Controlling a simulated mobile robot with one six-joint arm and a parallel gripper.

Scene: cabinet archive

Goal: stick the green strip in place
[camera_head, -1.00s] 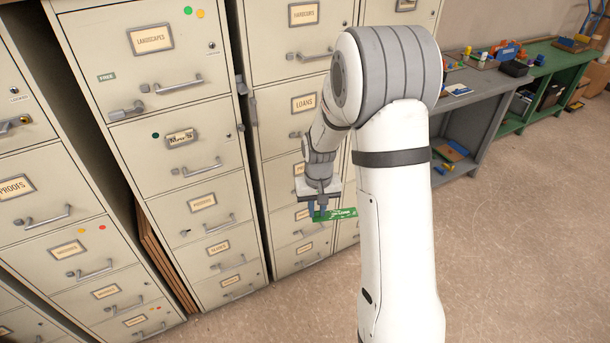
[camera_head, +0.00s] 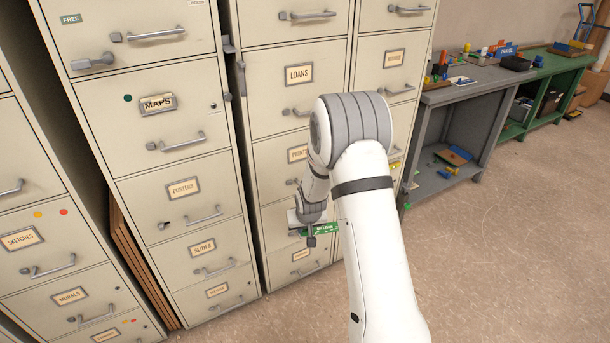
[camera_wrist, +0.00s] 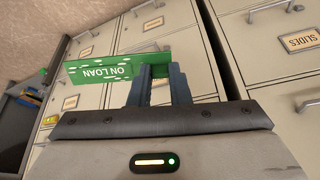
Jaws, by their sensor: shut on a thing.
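The green strip (camera_wrist: 110,70) reads "ON LOAN" in white letters, upside down in the wrist view. My gripper (camera_wrist: 160,72) is shut on the strip near one end, and the rest of it sticks out to the left. In the head view my gripper (camera_head: 310,238) hangs low in front of the lower drawers of the cabinet with the LOANS label, and part of the strip (camera_head: 322,229) shows between the jaws and my arm. The strip appears apart from the drawer fronts, though its exact distance is hard to tell.
Beige filing cabinets stand in a row, with labels such as LOANS (camera_head: 299,75), MAPS (camera_head: 158,105) and POSTERS (camera_head: 183,188). A grey workbench (camera_head: 470,75) stands at the right. The floor (camera_head: 500,240) is clear.

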